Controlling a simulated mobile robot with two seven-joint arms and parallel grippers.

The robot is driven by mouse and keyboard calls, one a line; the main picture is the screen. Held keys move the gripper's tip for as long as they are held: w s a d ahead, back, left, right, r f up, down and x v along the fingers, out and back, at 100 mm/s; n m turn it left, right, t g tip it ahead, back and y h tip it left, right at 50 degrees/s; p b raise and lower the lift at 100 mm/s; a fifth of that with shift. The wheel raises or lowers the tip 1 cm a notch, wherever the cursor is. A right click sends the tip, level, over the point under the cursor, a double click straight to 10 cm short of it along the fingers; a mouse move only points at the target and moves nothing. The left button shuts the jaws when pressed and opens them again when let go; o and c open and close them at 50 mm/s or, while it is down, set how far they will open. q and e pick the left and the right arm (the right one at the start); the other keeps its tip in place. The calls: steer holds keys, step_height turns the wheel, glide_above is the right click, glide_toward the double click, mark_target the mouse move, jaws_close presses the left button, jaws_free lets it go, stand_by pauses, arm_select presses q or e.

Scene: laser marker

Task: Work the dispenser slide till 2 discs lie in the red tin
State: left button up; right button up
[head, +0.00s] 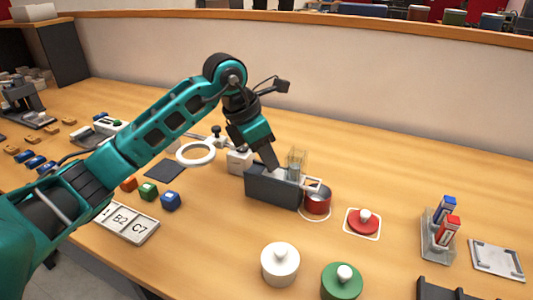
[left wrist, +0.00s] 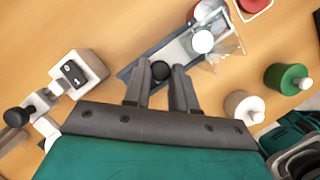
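The dispenser (head: 272,190) is a dark grey block with a clear upright magazine (head: 296,163) at its right end. In the left wrist view a white disc (left wrist: 203,42) shows in the magazine. The red tin (head: 318,203) stands at the dispenser's right end; I cannot make out any discs inside it. My left gripper (head: 272,162) is low over the dispenser's left part. In the left wrist view its fingers (left wrist: 161,78) sit on both sides of the black slide knob (left wrist: 160,70) and appear closed on it. My right gripper is out of view.
A red lid (head: 364,220) lies on a white-edged square right of the tin. White (head: 280,263) and green (head: 342,281) knobbed pots stand in front. A white ring (head: 196,153), cubes (head: 148,191) and a label plate (head: 131,223) are left.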

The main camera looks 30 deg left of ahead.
arm_select(q)
jaws_close()
steer(key=shift+d, duration=0.5)
steer(key=o, duration=0.5)
jaws_free()
steer(key=shift+d, duration=0.1)
